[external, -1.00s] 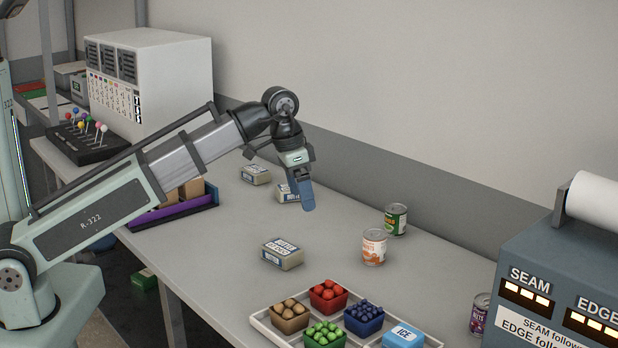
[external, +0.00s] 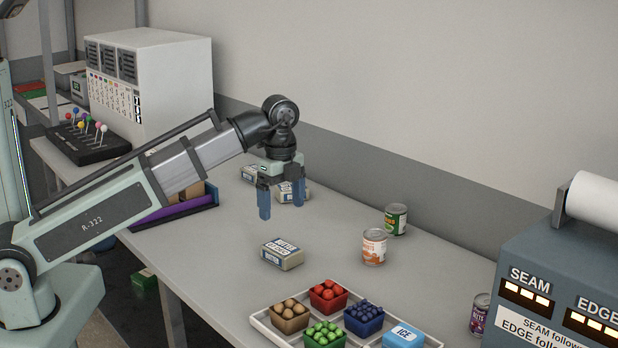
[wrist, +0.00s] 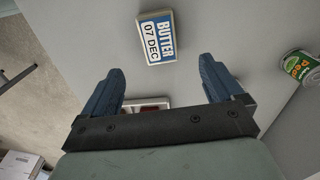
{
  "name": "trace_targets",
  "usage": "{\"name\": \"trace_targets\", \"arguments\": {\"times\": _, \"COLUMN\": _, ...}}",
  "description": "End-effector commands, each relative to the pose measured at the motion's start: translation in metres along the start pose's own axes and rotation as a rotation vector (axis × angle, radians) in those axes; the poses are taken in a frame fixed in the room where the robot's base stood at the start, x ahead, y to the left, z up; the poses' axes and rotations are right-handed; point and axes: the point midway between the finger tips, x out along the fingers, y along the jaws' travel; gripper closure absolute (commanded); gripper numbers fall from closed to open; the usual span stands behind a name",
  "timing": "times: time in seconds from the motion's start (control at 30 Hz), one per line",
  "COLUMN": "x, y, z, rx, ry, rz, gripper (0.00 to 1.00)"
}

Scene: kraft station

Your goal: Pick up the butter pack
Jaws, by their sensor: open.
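A butter pack (external: 282,254), a small pale box with blue lettering, lies on the table below my gripper in the external view. In the wrist view a pack labelled BUTTER 07 DEC (wrist: 158,37) lies ahead of the fingers, apparently the same one. Two similar packs lie farther back, one at the left (external: 256,174) and one partly hidden behind my gripper (external: 287,194); their labels are not readable. My gripper (external: 282,207) points down, open and empty, above the table. Its blue fingers (wrist: 162,72) are spread apart, clear of the pack.
An orange can (external: 374,248) and a green can (external: 396,220) stand right of the pack. A white tray (external: 266,322) of produce baskets is at the front, with a blue ICE pack (external: 403,337). A grey machine (external: 550,270) stands at the right.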

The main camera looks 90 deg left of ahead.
Motion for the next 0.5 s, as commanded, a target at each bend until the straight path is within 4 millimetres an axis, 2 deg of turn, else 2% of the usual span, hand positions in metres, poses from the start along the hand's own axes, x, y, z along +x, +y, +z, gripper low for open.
{"name": "trace_targets", "arguments": {"times": 0.03, "x": 0.009, "y": 0.002, "z": 0.001, "rx": -0.001, "ry": -0.001, "rz": 0.003, "gripper": 0.06}}
{"name": "trace_targets", "arguments": {"times": 0.3, "x": 0.047, "y": 0.001, "z": 0.001, "rx": -0.002, "ry": -0.001, "rz": 0.002, "gripper": 0.06}}
{"name": "trace_targets", "arguments": {"times": 0.5, "x": 0.063, "y": 0.001, "z": 0.0, "rx": -0.003, "ry": 0.0, "rz": 0.0, "gripper": 0.06}}
